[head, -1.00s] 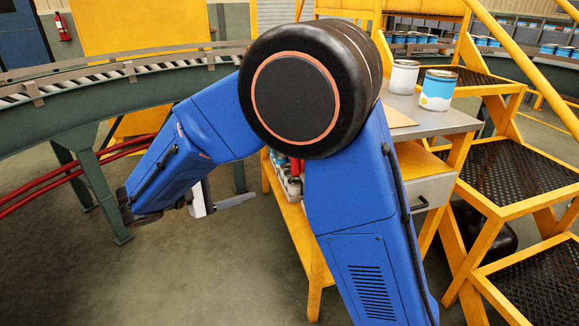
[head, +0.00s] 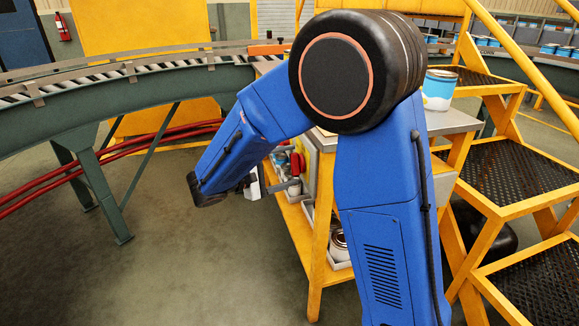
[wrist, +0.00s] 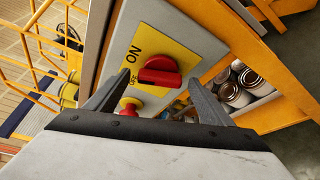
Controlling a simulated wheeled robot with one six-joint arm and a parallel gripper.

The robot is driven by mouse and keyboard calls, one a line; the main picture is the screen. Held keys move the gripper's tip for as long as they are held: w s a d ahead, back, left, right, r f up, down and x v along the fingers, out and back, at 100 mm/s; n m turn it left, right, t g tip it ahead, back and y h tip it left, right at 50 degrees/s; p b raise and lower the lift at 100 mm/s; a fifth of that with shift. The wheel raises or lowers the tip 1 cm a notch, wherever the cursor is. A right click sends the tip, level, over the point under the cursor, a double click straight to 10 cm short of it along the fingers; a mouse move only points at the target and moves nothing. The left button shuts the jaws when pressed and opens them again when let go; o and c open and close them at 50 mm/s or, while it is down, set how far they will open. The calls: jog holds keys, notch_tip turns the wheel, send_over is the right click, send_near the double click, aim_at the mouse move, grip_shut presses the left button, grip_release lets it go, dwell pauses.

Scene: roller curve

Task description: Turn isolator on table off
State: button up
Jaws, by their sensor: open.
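In the wrist view the isolator is a red rotary handle (wrist: 160,71) on a yellow plate marked ON, with a second, partly visible marking, on a grey panel (wrist: 190,28). Its raised grip lies roughly crosswise in the picture. My gripper (wrist: 157,78) is open and empty, one finger on each side of the handle in the picture; I see no contact. In the head view my gripper (head: 284,186) is beside the yellow-framed table (head: 318,255), close to red and yellow parts on its side. My arm hides much of that side.
A smaller red knob (wrist: 129,107) on a yellow base sits beside the isolator, near the left finger. Cans (wrist: 232,90) stand on the lower shelf. A roller conveyor (head: 130,95) curves behind at left; yellow steps (head: 510,165) stand at right. The floor at left is clear.

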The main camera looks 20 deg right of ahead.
jog(key=shift+w+d, duration=0.15)
jog(key=shift+d, duration=0.25)
jog(key=c, duration=1)
jog(key=shift+c, duration=0.2)
jog(key=n+g, duration=0.2)
jog(key=n, duration=0.1)
jog(key=n+g+y, duration=0.1)
jog(key=n+g, duration=0.1)
jog(key=n, duration=0.1)
jog(key=n+g+y, duration=0.1)
jog(key=n, duration=0.2)
jog(key=shift+w+r+g, duration=0.15)
jog(key=shift+w+g, duration=0.2)
jog(key=shift+g, duration=0.05)
jog(key=shift+n, duration=0.4)
